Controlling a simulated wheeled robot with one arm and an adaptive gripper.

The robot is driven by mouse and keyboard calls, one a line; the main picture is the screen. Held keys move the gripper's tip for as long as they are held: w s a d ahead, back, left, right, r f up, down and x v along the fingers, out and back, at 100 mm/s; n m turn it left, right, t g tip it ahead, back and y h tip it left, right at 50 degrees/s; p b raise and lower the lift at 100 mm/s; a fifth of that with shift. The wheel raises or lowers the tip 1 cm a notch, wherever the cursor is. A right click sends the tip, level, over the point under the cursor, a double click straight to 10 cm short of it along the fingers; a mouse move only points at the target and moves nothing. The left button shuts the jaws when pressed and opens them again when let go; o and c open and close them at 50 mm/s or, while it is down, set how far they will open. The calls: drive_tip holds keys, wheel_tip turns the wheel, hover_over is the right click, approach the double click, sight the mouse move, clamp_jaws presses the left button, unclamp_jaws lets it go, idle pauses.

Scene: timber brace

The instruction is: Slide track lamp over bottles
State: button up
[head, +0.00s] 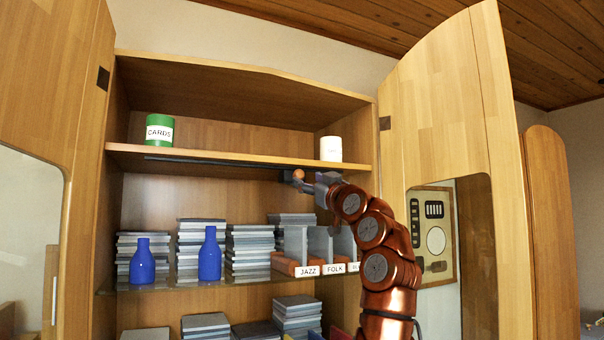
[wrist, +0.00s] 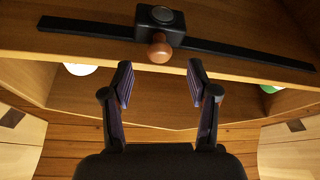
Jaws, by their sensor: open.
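The track lamp is a dark block with a round orange-brown knob, near the right end of a black track (head: 215,161) under the upper shelf. In the wrist view the lamp body (wrist: 172,32) sits on the track (wrist: 235,50), with its knob (wrist: 159,51) facing me. My gripper (wrist: 160,78) is open and empty, its fingers spread either side of the knob's line, the knob just beyond the fingertips. In the head view my gripper (head: 312,186) is close to the knob (head: 298,175). Two blue bottles, left (head: 142,264) and right (head: 210,258), stand on the glass shelf, left of the lamp.
A green CARDS tin (head: 160,129) and a white tin (head: 331,149) stand on the upper shelf. Stacks of cases (head: 250,250) and labelled dividers (head: 308,271) fill the glass shelf. Open cabinet doors flank both sides, left (head: 60,90) and right (head: 450,110).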

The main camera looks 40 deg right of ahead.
sight(301, 176)
drive_tip(key=p+x, duration=0.1)
drive_tip(key=x, duration=0.2)
drive_tip(key=shift+w+r+p, duration=0.2)
drive_tip(key=shift+r+p, duration=0.1)
drive_tip(key=shift+p, duration=0.1)
drive_tip(key=shift+w+d+p, duration=0.25)
drive_tip(key=shift+w+p, duration=0.15)
drive_tip(key=shift+w, duration=0.35)
drive_tip(key=shift+c, duration=0.4)
clamp_jaws()
